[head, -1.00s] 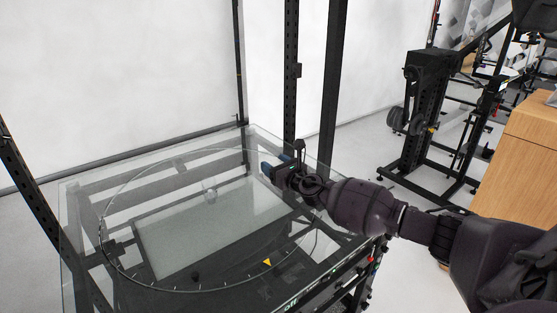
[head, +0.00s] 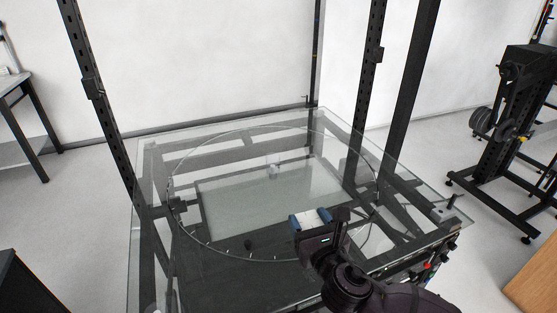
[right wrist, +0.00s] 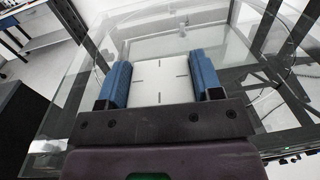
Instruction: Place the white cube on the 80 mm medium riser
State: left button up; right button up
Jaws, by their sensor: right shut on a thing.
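My right gripper (head: 311,219) is over the near part of the glass turntable, with blue fingers on either side of the white cube (head: 311,216). In the right wrist view, the cube (right wrist: 161,82) fills the space between the two fingers (right wrist: 160,84), showing a white face with thin dark marks. A small clear block (head: 273,168), perhaps the riser, stands on the turntable beyond the gripper; its size cannot be told. It also shows faintly in the right wrist view (right wrist: 184,31). My left gripper is out of view.
The glass table top (head: 150,185) carries a large round ring. Black uprights (head: 92,85) rise at its left and back right. A small fitting (head: 445,212) sits at the right corner. The glass around the clear block looks free.

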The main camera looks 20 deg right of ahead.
aim_at(273, 155)
jog(key=i+l+u, duration=0.1)
jog(key=l+u, duration=0.15)
jog(key=l, duration=0.6)
jog(key=l+u, duration=0.25)
jog(key=l, duration=0.6)
